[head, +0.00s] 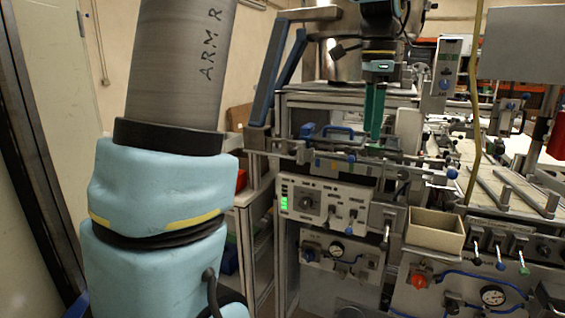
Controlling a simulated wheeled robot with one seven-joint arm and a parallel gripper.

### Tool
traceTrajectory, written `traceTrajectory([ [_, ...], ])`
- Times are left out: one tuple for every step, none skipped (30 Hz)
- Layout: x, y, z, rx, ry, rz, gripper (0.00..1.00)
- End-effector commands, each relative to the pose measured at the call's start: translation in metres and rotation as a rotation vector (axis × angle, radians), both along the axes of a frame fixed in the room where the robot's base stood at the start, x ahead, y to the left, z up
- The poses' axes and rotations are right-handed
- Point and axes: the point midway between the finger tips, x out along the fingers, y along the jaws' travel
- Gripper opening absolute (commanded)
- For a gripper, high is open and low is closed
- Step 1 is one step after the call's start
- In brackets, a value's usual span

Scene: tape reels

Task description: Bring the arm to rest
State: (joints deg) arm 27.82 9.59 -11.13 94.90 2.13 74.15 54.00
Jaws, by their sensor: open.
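My gripper (375,138) hangs in the upper middle of the head view, pointing down from my dark wrist. Its two green fingers show below a dark body with a light blue band. They are seen nearly edge-on and overlap in part, so the gap between them looks narrow. I see nothing held between them. Most of my arm above the wrist is cut off by the top edge of the view. No tape reel can be made out.
A grey tube marked ARM R (180,65) with a light blue sleeve (155,185) fills the left. Behind and below my gripper stand control panels (330,205) with knobs and gauges. An open tan box (435,230) is at lower right. A yellow cord (476,90) hangs to the right.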

Motion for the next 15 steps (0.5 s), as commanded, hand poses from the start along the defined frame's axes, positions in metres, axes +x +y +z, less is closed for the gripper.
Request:
traceTrajectory([
  [0.003,0.012,-0.012,0.001,0.001,0.062,0.65],
  [0.005,0.019,-0.019,-0.003,-0.002,0.104,0.65],
  [0.007,0.028,-0.029,-0.006,-0.005,0.162,0.65],
  [0.009,0.036,-0.037,-0.008,-0.007,0.209,0.65],
  [0.010,0.045,-0.045,-0.012,-0.009,0.260,0.65],
  [0.011,0.058,-0.057,-0.016,-0.012,0.334,0.65],
  [0.012,0.070,-0.068,-0.019,-0.014,0.396,0.65],
  [0.011,0.082,-0.079,-0.023,-0.016,0.464,0.65],
  [0.010,0.100,-0.094,-0.030,-0.021,0.565,0.65],
  [0.008,0.115,-0.107,-0.035,-0.024,0.647,0.65],
  [0.004,0.130,-0.120,-0.042,-0.028,0.734,0.65],
  [-0.002,0.151,-0.137,-0.052,-0.032,0.850,0.65],
  [-0.008,0.165,-0.148,-0.060,-0.037,0.933,0.65],
  [-0.014,0.178,-0.159,-0.067,-0.040,1.014,0.65],
  [-0.023,0.194,-0.172,-0.077,-0.045,1.113,0.65],
])
